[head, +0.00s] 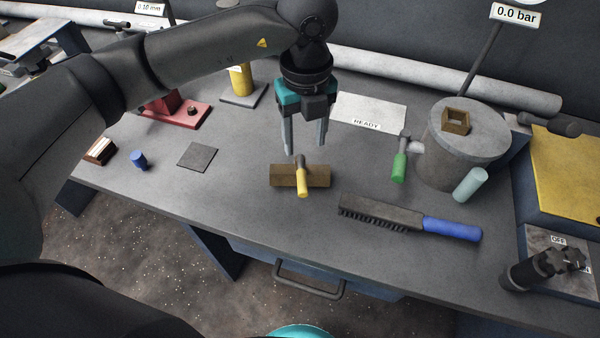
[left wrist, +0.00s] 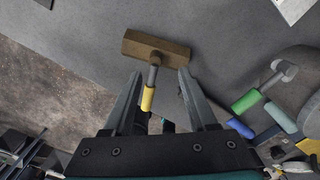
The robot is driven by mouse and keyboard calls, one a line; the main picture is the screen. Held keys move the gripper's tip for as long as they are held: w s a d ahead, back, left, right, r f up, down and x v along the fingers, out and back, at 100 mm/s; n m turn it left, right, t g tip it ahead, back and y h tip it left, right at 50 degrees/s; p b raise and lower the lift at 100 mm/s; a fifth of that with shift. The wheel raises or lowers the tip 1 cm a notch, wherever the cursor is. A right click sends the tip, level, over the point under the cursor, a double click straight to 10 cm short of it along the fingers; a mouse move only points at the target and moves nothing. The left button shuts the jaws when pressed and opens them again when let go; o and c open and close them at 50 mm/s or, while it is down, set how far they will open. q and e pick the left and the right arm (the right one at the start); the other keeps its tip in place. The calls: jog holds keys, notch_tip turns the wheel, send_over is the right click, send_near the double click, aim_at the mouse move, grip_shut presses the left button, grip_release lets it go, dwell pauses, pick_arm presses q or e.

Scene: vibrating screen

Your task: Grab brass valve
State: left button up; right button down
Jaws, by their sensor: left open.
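The brass valve (head: 283,175) is a brown-gold block lying on the grey bench, with a grey stem and a yellow handle (head: 302,184) pointing toward the bench's front edge. My left gripper (head: 304,148) is open and empty, fingers pointing down, above and just behind the valve in the head view. In the left wrist view the valve's body (left wrist: 158,48) lies beyond the open fingertips (left wrist: 160,74). Its yellow handle (left wrist: 148,99) shows between the two fingers. The fingers do not appear to touch it. My right gripper is not in view.
A wire brush with a blue handle (head: 452,229) lies to the valve's right. Bench around the valve is clear.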

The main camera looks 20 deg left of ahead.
aim_at(300, 155)
pick_arm(q)
jog(key=f, duration=0.5)
jog(key=shift+a, duration=0.4)
grip_shut()
dwell(0.9)
